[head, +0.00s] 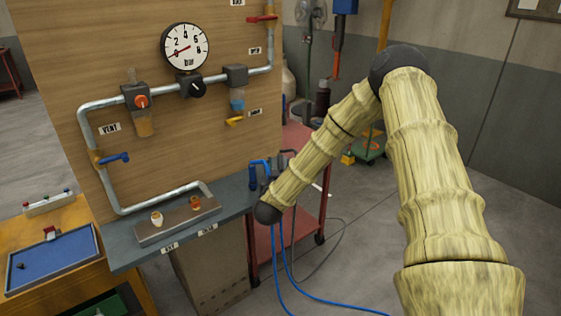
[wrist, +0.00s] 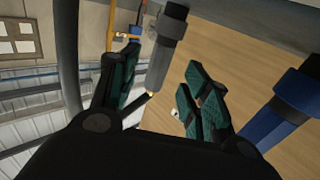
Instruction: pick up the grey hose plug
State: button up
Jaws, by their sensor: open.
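The grey hose plug (wrist: 161,66) shows in the wrist view as a grey cylinder with a dark upper end and a small brass-coloured tip. It lies between the two green-padded fingers of my gripper (wrist: 163,58). The fingers are open, with a visible gap on the right side; I cannot tell whether the left finger touches the plug. In the head view my gripper (head: 283,157) is at the right end of the grey shelf, partly behind my arm, and the grey plug cannot be made out there.
A blue plug-like part (wrist: 287,107) is close right of my fingers in the wrist view. Blue hoses (head: 283,262) hang beside a red cart (head: 306,205). The grey shelf (head: 130,253) carries a small tray (head: 180,228). The wooden panel (head: 105,50) with pipes stands behind.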

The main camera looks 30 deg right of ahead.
aim_at(280, 163)
jog(key=p+x, duration=0.1)
jog(key=x, duration=0.3)
jog(key=shift+s+d, duration=0.1)
jog(key=shift+d, duration=0.05)
grip_shut()
